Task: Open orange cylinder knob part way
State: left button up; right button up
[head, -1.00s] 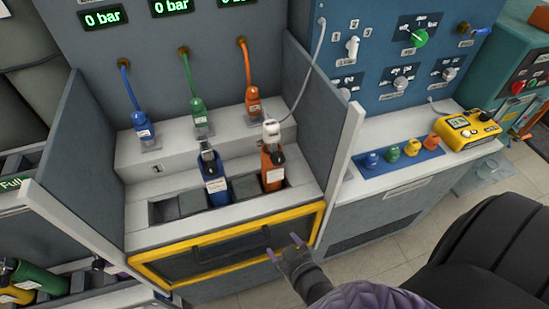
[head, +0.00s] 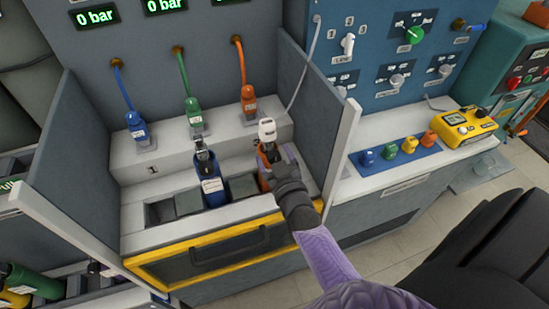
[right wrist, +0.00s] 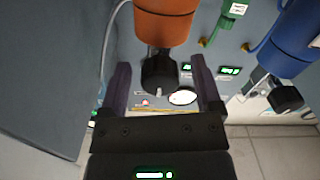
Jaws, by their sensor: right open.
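The orange cylinder (head: 263,182) stands upright in the right slot of the bench's rack, with a white fitting (head: 267,129) on top. In the head view my right gripper (head: 274,160) is at its upper part and hides much of it. In the right wrist view the orange cylinder (right wrist: 166,22) appears upside down, and its black knob (right wrist: 159,71) lies between the two fingers of my open right gripper (right wrist: 161,76). A gap shows on each side of the knob. My left gripper is not in view.
A blue cylinder (head: 213,190) stands left of the orange one. Grey side walls (head: 318,100) flank the rack, and a thin hose runs up from the white fitting. A yellow-framed drawer front (head: 205,258) lies below. The displays (head: 96,16) read 0 bar.

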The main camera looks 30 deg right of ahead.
grip_shut()
jog(key=shift+n, duration=0.4)
jog(key=shift+n+p, duration=0.55)
jog(key=shift+n, duration=0.45)
jog(key=n, duration=0.2)
jog(key=shift+n, duration=1)
jog(key=shift+s+f, duration=0.1)
